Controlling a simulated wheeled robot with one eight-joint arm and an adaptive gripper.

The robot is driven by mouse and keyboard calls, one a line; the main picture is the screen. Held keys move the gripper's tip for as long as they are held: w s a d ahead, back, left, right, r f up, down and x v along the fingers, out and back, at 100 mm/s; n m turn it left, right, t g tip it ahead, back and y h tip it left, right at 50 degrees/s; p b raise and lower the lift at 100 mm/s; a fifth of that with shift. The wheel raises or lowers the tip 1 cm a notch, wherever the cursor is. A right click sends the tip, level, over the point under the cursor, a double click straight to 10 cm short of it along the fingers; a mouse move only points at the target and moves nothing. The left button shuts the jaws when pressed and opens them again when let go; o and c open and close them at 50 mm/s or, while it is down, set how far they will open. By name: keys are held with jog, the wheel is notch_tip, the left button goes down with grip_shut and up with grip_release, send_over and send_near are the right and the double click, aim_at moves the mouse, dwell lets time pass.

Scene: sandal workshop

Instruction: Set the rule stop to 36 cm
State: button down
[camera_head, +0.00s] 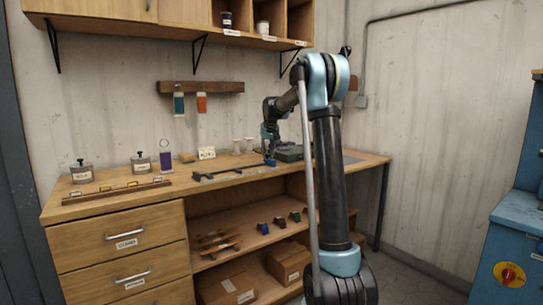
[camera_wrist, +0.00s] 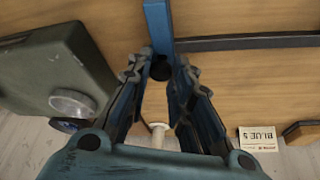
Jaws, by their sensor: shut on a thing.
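The rule (camera_head: 230,173) is a dark bar lying along the bench top; it also shows in the wrist view (camera_wrist: 255,42). The blue stop (camera_wrist: 157,20) runs across the rule's line at the top of the wrist view, with a dark round knob (camera_wrist: 160,66) at its near end. My gripper (camera_head: 270,161) is down at the bench by the rule's right end. In the wrist view my fingertips (camera_wrist: 160,62) are on both sides of the knob, shut on the stop. The rule's scale marks and the stop's reading cannot be made out.
A grey-green box (camera_wrist: 55,75) with a round knob stands close on the left in the wrist view. Pale spools (camera_head: 236,146) stand behind the rule, and lidded jars (camera_head: 82,172) stand at the bench's left.

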aim_at(270, 160)
jog(key=shift+w+d, duration=0.2)
jog(key=c, duration=1.4)
grip_release()
jog(key=shift+s, duration=0.1)
jog(key=shift+s+r, duration=0.2)
jog(key=shift+r, duration=0.35)
jog(key=v, duration=1)
jog(key=shift+s+d+r, duration=0.1)
jog(key=shift+r, duration=0.2)
